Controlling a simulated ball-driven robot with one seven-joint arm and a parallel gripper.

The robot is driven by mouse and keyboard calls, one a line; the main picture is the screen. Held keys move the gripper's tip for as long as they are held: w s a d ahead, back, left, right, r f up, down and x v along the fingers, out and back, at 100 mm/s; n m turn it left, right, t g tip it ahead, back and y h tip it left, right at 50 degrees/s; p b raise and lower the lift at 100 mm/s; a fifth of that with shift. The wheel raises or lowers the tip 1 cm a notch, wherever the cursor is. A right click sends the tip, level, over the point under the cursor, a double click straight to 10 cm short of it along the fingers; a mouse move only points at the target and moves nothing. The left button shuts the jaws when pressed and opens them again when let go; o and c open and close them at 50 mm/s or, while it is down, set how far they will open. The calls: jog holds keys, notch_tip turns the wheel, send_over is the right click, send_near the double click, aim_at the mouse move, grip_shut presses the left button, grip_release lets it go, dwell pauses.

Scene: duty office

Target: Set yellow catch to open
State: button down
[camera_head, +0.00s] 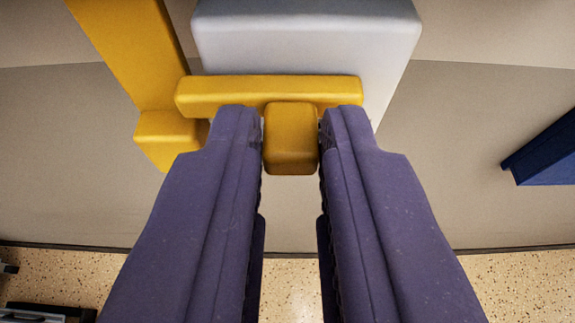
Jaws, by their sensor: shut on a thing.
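The yellow catch (235,94) has a horizontal bar that lies across the front of a light grey block (305,38). A yellow knob (291,140) sticks out from the bar toward me. My gripper (291,122) has two purple fingers, one on each side of the knob, shut on it. A yellow upright strip (128,50) with a small yellow block (168,135) at its lower end stands at the left, by the bar's left end. Whether the bar touches that block is hard to tell.
A beige wall (480,150) lies behind the catch. A dark blue object (548,152) juts in at the right edge. A speckled floor (520,280) shows below, with a dark and grey item (45,312) at the lower left.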

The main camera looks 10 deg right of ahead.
jog(key=shift+s+d+r, duration=0.1)
jog(key=shift+d, duration=0.4)
jog(key=c, duration=1)
grip_release()
jog(key=shift+d, duration=0.1)
jog(key=shift+c, duration=0.2)
jog(key=shift+s, duration=0.1)
jog(key=p+v, duration=0.2)
jog(key=v, duration=0.5)
jog(key=shift+s, duration=0.3)
